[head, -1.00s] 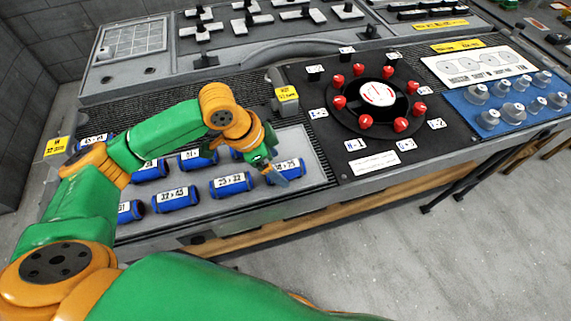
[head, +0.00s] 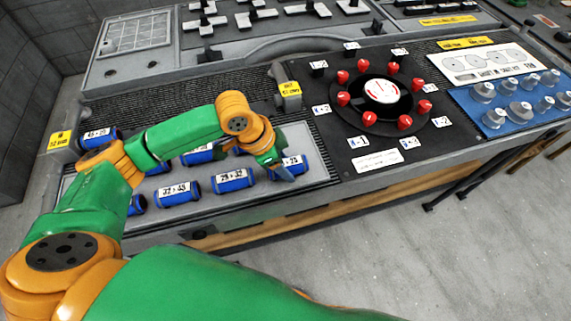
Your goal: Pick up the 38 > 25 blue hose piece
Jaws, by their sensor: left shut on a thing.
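A blue hose piece (head: 299,168) with a white label ending in 25 is at the right end of the group of hose pieces on the grey tray (head: 318,176). The first part of its label is hidden by my gripper. My left gripper (head: 282,171) reaches down over this piece's left part and is shut on it. The piece appears at or very near the tray surface; I cannot tell whether it is clear of it. My right gripper is not in view.
Several other labelled blue hose pieces lie close by, including one just left of the gripper (head: 233,185) and another farther left (head: 177,199). A black panel with a ring of red knobs (head: 369,119) is to the right. A small yellow-labelled post (head: 289,97) stands behind.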

